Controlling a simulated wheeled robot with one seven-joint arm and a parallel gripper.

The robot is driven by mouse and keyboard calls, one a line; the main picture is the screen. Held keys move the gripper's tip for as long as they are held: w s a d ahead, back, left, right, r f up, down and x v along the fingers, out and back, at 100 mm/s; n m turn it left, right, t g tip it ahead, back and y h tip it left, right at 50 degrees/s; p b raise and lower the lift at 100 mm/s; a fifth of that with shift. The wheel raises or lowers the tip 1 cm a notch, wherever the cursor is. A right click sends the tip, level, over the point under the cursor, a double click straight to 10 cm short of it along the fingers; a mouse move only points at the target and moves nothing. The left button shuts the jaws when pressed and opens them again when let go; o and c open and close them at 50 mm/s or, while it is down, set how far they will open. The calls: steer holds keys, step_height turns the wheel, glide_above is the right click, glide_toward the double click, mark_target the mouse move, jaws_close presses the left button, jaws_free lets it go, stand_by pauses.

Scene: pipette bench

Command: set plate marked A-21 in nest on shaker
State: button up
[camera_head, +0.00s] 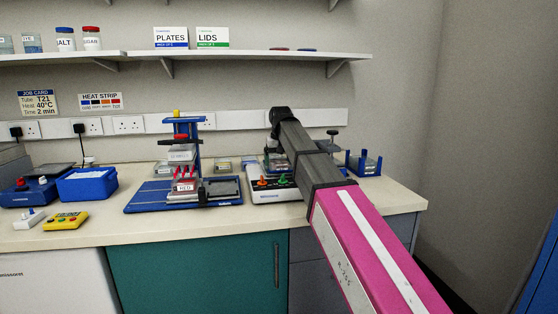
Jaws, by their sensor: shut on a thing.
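The shaker appears to be the white-based machine (266,196) with orange and green knobs, right of centre on the bench. My arm crosses in front of it from the lower right and covers its right side and much of what lies behind. My gripper is hidden behind my own arm, so neither its jaws nor anything in them shows. Small plates or trays (222,165) lie at the back of the bench; their marks are too small to read. I cannot make out a plate marked A-21 or the nest.
A blue box (87,185) and a yellow button box (66,220) stand farther left. A blue rack (367,164) is at the right. The bench's front right is clear. A shelf (240,55) runs above.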

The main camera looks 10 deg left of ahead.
steer(key=o, duration=0.6)
steer(key=shift+f, duration=0.1)
steer(key=r, duration=0.4)
steer(key=s+r, duration=0.1)
steer(key=r, duration=0.7)
steer(key=shift+s+d+r, duration=0.2)
steer(key=shift+s+d, duration=0.1)
steer(key=shift+s, duration=0.05)
